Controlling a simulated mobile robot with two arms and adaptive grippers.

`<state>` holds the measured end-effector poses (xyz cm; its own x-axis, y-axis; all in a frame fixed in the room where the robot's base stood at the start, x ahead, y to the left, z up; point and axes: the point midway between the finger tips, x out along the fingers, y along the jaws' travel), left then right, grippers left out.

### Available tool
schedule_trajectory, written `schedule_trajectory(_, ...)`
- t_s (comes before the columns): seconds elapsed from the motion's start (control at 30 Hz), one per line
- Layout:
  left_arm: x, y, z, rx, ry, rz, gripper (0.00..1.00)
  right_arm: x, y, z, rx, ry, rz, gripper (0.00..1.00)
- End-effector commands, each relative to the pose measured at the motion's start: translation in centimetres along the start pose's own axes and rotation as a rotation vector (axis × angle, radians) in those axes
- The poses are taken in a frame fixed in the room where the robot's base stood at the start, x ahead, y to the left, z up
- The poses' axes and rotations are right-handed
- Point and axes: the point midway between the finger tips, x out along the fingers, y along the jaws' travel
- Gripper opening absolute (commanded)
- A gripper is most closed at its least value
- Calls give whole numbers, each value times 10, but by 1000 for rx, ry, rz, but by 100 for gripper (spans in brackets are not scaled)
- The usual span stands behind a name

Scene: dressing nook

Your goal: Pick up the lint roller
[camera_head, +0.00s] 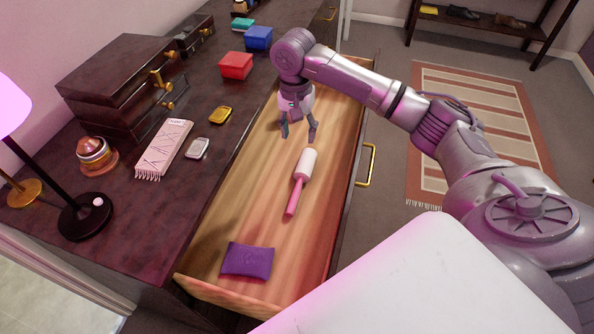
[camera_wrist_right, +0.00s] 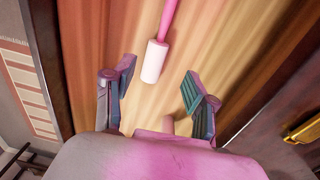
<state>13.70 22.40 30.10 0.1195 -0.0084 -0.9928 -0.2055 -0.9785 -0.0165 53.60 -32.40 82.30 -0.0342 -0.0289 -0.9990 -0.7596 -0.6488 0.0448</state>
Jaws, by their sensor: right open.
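The lint roller has a white roll and a pink handle. In the head view the lint roller (camera_head: 306,164) lies in the open wooden drawer (camera_head: 262,190), its handle toward the near left. My right gripper (camera_head: 299,136) is open above the drawer, just beyond the white roll end, with nothing between its fingers. In the right wrist view the lint roller (camera_wrist_right: 154,62) lies ahead of the open fingers of the right gripper (camera_wrist_right: 158,88), and its handle runs out of the top edge. My left gripper is not in view.
A purple pouch (camera_head: 247,260) lies at the drawer's near end. The dresser top (camera_head: 150,228) holds a dark case (camera_head: 120,78), a folded pink scarf (camera_head: 166,146), small tins (camera_head: 197,148), a red box (camera_head: 236,65), a blue box (camera_head: 258,38) and a lamp (camera_head: 86,215). The drawer's middle is otherwise clear.

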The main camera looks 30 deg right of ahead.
Motion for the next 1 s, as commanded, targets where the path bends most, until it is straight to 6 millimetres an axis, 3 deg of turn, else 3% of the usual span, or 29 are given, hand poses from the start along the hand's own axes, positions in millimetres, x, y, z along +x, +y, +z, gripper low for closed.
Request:
schedule_trajectory(0.03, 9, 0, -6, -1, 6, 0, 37, 13, 0, 0, 0, 0, 0, 56)
schedule_trajectory(0.13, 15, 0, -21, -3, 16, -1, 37, 28, -1, 0, 0, 0, 0, 56)
schedule_trajectory(0.43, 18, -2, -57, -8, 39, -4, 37, 60, -2, 0, 0, 0, 0, 56)
schedule_trajectory(0.8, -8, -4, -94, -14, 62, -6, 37, 122, -2, 0, 1, -1, 3, 56)
schedule_trajectory(1.0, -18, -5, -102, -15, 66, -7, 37, 139, -2, 0, 0, 0, 1, 56)
